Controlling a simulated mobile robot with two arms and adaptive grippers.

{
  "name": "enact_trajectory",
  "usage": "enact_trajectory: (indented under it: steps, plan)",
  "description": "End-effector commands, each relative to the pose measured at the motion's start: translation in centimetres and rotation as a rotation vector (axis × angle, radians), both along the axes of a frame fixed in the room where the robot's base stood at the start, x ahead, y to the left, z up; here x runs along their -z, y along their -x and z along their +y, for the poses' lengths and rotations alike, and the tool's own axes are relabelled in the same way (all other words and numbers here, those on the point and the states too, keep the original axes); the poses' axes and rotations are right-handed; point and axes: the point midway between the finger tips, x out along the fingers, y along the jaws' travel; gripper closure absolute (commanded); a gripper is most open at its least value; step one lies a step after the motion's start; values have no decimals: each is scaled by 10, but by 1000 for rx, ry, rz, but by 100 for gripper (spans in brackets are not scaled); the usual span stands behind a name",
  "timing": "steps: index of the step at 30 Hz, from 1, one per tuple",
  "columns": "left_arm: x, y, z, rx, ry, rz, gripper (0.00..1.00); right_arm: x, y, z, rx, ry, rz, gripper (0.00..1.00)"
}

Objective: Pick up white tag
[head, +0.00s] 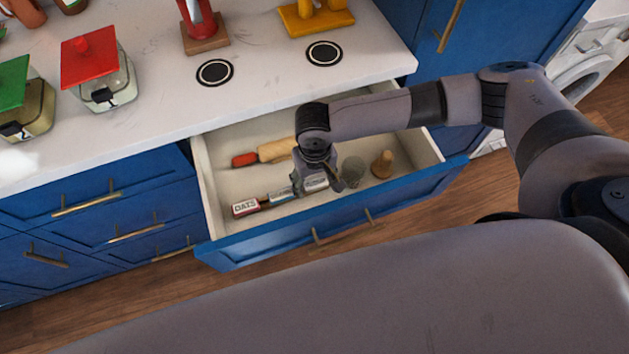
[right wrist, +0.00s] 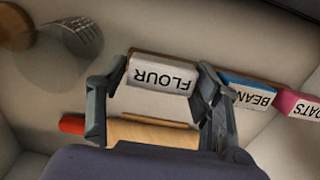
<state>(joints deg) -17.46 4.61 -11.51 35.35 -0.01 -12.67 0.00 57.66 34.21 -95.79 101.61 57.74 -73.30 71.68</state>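The white tag, marked FLOUR (right wrist: 161,76), lies in the open drawer and is upside down in the right wrist view. My right gripper (right wrist: 163,70) is open around it, one finger at each short end. I cannot tell whether the fingertips touch it. In the head view the right gripper (head: 318,184) reaches down into the drawer and partly covers the tag. A blue-edged BEANS tag (right wrist: 249,92) and a red-edged OATS tag (head: 245,207) lie in line beside it. My left gripper is not in view.
The drawer (head: 222,178) also holds a rolling pin with a red end (head: 262,153), a clear glass (head: 352,172) and a wooden peg-shaped item (head: 382,164). Its walls and front surround the gripper. The white counter (head: 150,105) above bears jars and stands.

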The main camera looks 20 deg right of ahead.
Motion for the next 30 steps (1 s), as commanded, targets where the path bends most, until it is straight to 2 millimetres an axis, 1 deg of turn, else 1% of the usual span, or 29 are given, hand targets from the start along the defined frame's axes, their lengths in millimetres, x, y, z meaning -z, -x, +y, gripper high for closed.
enact_trajectory:
  steps: [1,2,12,19,23,26,29,30]
  plan:
    - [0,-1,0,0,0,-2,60,0,0,0,0,0,0,46]
    - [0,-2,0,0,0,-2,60,0,0,0,0,0,0,48]
    - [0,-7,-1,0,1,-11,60,0,0,0,0,0,1,71]
    - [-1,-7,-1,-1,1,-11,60,-1,0,0,0,0,1,71]
    - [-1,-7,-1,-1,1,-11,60,-5,0,0,0,0,1,71]
    - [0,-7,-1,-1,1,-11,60,-14,0,0,1,-2,0,71]
    - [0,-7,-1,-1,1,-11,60,-29,0,0,0,-2,-1,71]
    - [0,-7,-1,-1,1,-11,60,-38,-1,0,1,-2,-2,71]
